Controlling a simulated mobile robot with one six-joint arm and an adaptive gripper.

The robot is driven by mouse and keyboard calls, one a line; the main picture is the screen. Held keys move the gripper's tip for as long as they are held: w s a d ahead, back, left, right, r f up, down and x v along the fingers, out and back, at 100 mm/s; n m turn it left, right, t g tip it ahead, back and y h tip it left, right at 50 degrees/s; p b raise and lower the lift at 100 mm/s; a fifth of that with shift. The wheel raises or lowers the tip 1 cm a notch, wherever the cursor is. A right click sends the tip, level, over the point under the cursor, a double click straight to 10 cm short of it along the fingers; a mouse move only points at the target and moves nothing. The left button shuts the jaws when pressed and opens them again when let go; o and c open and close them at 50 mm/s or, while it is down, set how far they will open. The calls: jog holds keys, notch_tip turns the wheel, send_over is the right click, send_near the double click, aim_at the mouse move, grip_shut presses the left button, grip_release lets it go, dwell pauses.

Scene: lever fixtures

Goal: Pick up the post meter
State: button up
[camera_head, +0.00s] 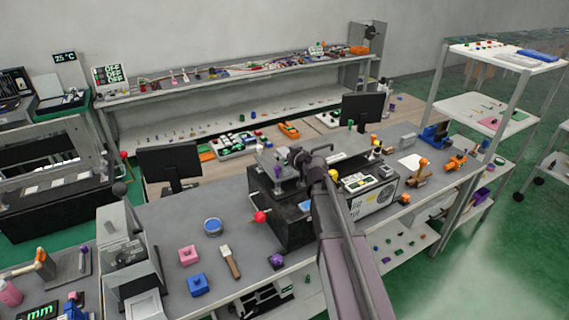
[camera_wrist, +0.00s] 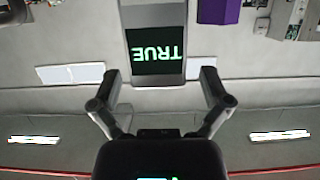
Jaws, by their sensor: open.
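In the wrist view, a grey panel with a black screen reading TRUE in green (camera_wrist: 156,52), upside down, lies straight ahead of my gripper (camera_wrist: 160,80). I cannot tell for sure whether this is the post meter. My gripper is open, its two fingers apart with nothing between them. The panel appears beyond the fingertips, apart from them. In the head view, my arm reaches over the bench to a black and grey machine (camera_head: 285,215). The fingertips are hard to make out there, and no object is clearly identifiable as the post meter.
On the grey bench are a red-knobbed lever (camera_head: 260,217), a blue round dish (camera_head: 212,226), a pink block (camera_head: 188,256), a blue block (camera_head: 198,285) and a brush (camera_head: 231,261). A monitor (camera_head: 170,163) stands behind. A white shelf rack (camera_head: 484,110) is at right.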

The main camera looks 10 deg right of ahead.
aim_at(282, 149)
jog(key=shift+b+x, duration=0.35)
jog(key=shift+x, duration=1.3)
jog(key=shift+d, duration=0.1)
jog(key=c, duration=1.3)
